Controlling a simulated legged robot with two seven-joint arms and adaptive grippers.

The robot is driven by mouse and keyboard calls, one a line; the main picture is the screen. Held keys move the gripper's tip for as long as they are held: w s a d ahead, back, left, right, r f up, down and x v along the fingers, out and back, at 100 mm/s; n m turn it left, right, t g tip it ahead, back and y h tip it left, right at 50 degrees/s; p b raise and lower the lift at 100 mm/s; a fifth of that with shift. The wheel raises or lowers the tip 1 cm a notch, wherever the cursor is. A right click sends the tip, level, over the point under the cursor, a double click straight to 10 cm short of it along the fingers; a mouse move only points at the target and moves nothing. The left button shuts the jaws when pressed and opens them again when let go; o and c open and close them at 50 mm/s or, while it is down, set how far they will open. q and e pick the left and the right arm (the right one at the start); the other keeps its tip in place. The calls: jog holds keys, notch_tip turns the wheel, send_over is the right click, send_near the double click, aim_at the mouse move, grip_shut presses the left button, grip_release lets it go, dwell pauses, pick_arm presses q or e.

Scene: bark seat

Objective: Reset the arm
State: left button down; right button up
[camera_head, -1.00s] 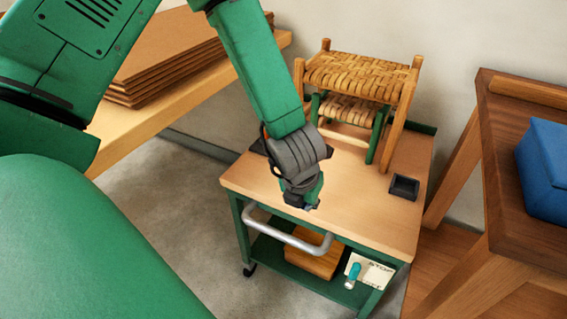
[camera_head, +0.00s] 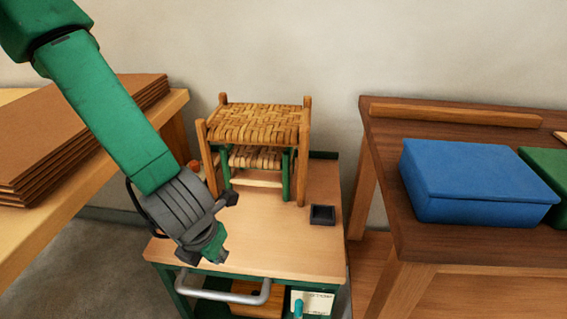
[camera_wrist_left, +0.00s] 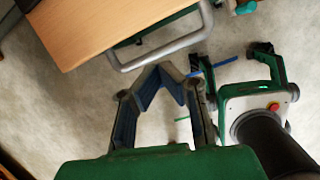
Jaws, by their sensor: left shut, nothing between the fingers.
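My left arm comes in from the upper left in the head view. Its gripper (camera_head: 208,256) points down over the front left part of the cart top, near the metal handle. In the left wrist view its fingers (camera_wrist_left: 167,76) converge, with nothing held between them, and they appear over the floor beside the cart handle.
A wooden stool with a woven seat (camera_head: 258,124) stands on the cart (camera_head: 270,243), a smaller green-legged one beneath it. A small black tray (camera_head: 322,215) lies right of them. A bench (camera_head: 458,245) with a blue box (camera_head: 475,185) stands right; brown boards (camera_head: 70,135) lie left.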

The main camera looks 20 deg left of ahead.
pick_arm(q)
jog(key=s+f+n+g+p, duration=0.1)
jog(key=s+f+n, duration=0.4)
jog(key=n, duration=0.6)
jog(key=s+a+f+n, duration=0.1)
jog(key=s+f+n, duration=0.3)
jog(key=n, duration=0.8)
jog(key=s+f+n+g+h+p, duration=0.1)
jog(key=s+f+n, duration=0.4)
jog(key=n, duration=0.7)
jog(key=shift+s+a+f+g+p, duration=0.2)
jog(key=shift+s+f+g+p, duration=0.15)
jog(key=shift+s, duration=0.55)
jog(key=shift+r, duration=0.1)
